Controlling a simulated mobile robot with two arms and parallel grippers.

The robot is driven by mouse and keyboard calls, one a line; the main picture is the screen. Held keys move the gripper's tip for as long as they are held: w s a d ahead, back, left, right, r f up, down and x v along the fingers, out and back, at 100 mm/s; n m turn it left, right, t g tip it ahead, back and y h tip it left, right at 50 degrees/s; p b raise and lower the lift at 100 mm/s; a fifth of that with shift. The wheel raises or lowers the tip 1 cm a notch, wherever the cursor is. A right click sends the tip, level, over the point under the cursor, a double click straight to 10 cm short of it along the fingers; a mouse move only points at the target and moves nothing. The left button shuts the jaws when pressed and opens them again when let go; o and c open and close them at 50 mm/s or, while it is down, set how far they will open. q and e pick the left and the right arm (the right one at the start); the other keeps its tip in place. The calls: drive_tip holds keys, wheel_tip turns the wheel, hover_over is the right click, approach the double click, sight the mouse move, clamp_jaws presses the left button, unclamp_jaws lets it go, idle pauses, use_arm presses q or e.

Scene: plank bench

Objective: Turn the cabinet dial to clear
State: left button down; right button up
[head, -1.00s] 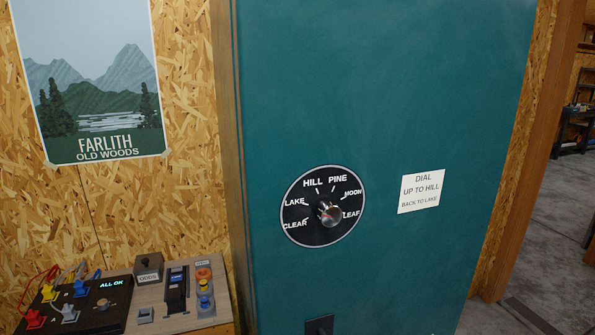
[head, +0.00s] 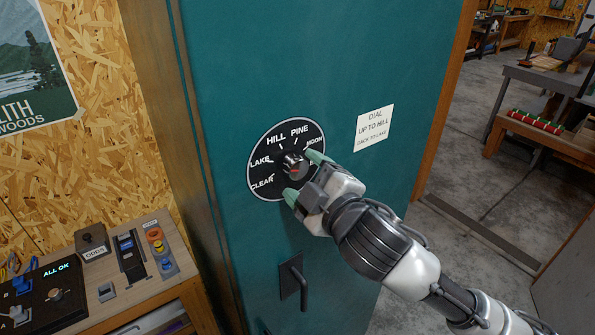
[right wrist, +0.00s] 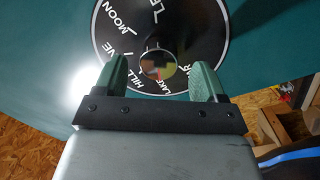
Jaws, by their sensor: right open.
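The cabinet dial is a black disc (head: 268,150) on a teal cabinet (head: 245,75), with CLEAR, LAKE, HILL, PINE and MOON readable in the head view. Its metal knob (head: 293,162) has a small red mark; I cannot tell which label it points to. My right gripper (head: 304,177) is open in front of the dial, and its green fingers hide the LEAF label. In the right wrist view the knob (right wrist: 158,64) appears between the open fingertips (right wrist: 160,70), with gaps on both sides. Contact is not visible. My left gripper is not in view.
A notice (head: 374,128) right of the dial reads "DIAL UP TO HILL BACK TO LAKE". A dark handle (head: 297,280) sticks out below the dial. A bench with a control panel (head: 50,290) stands at lower left.

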drive_tip(key=shift+x, duration=1.2)
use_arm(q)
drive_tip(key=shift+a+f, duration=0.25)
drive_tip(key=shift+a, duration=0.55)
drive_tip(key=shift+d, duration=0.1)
use_arm(e)
drive_tip(key=shift+c, duration=0.6)
drive_tip(key=c, duration=0.8)
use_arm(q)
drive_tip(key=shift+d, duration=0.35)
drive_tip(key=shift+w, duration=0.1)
